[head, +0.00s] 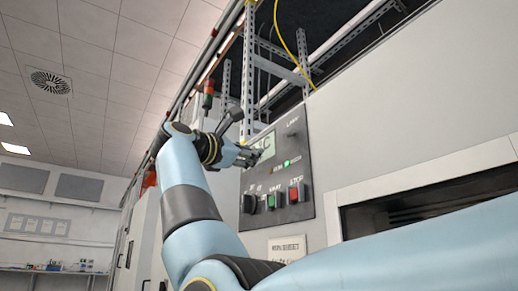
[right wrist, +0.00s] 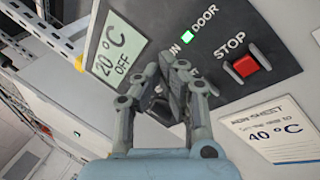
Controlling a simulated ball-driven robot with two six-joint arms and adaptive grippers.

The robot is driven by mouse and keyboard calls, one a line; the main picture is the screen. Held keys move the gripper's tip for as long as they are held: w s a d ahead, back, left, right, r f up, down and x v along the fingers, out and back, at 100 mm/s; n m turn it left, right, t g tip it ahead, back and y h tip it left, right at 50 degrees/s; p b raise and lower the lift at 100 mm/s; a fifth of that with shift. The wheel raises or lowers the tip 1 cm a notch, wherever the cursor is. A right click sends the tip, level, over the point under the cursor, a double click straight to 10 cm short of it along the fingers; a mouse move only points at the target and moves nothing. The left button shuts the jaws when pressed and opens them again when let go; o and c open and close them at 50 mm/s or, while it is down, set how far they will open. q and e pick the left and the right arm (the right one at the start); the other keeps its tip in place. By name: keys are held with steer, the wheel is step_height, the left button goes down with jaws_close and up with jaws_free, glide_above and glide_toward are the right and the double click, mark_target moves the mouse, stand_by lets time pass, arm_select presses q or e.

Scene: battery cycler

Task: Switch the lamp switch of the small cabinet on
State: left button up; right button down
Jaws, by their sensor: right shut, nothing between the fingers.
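The small cabinet's grey control panel (head: 307,160) stands in front of me. A black switch (head: 250,203) sits at its lower left in the head view. My right gripper (head: 256,154) is shut and empty in front of the display's lower edge. In the right wrist view its fingertips (right wrist: 178,68) are together over the panel, hiding part of it. A dark part shows behind the fingers. My left gripper is not in view.
The panel has a display (right wrist: 115,48) reading 20 °C OFF, a lit green door light (right wrist: 187,38), a green button (head: 271,199) and a red STOP button (right wrist: 245,66). A paper sheet (right wrist: 277,133) is below. A metal frame (head: 302,45) and yellow cable rise above.

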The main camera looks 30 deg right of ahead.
mark_target(280, 156)
steer(key=p+x, duration=0.3)
steer(key=x, duration=0.6)
steer(key=shift+s+r, duration=0.15)
steer(key=s, duration=0.1)
steer(key=s+a+r, duration=0.1)
steer(key=s+p, duration=0.1)
steer(key=shift+s+a+r, duration=0.2)
steer(key=shift+r, duration=0.1)
steer(key=shift+d, duration=0.15)
steer(key=shift+w+f, duration=0.1)
